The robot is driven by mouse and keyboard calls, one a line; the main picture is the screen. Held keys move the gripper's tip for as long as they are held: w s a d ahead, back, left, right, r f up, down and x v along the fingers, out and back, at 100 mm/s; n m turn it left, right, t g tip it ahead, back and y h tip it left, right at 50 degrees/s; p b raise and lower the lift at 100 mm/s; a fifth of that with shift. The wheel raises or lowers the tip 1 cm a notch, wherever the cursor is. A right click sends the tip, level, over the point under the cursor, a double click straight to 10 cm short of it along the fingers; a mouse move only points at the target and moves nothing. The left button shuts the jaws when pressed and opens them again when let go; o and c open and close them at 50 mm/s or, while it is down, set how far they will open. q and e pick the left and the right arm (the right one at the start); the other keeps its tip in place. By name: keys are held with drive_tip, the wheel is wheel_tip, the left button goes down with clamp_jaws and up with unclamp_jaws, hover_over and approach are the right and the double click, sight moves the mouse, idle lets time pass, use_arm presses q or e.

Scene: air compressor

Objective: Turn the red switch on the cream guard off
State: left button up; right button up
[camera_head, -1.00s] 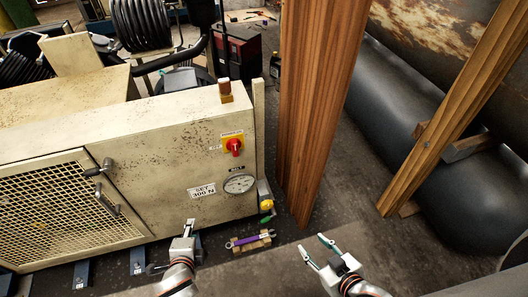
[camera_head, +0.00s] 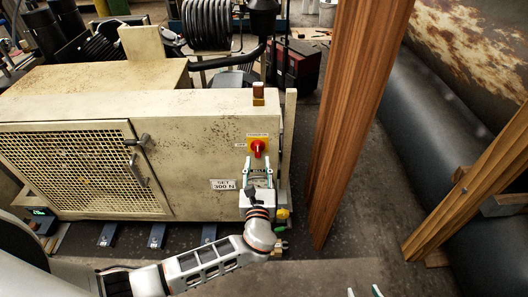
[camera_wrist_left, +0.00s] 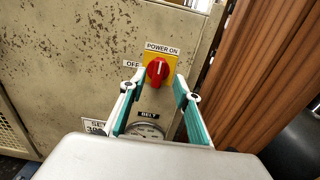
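The red switch (camera_head: 258,147) sits on a yellow plate on the front of the cream guard (camera_head: 120,107). In the left wrist view the red switch (camera_wrist_left: 157,70) stands near upright under a "POWER ON" label, with an "OFF" label (camera_wrist_left: 132,64) to its left. My left gripper (camera_head: 261,160) is open just below the switch, its fingers pointing up at it. In the left wrist view its fingertips (camera_wrist_left: 160,80) lie on either side of the switch; I cannot tell whether they touch it. My right gripper (camera_head: 365,292) shows only its fingertips at the bottom edge, apart and empty.
The belt gauge (camera_wrist_left: 146,130) below the switch is partly hidden by my left gripper. A wooden post (camera_head: 355,110) stands close right of the guard. A mesh door (camera_head: 75,170) with a handle is on the left. Floor between the posts is clear.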

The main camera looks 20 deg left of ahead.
sight(257, 149)
use_arm(q)
drive_tip(key=x, duration=0.6)
drive_tip(key=shift+w+a, duration=0.15)
drive_tip(key=shift+w, duration=0.2)
clamp_jaws()
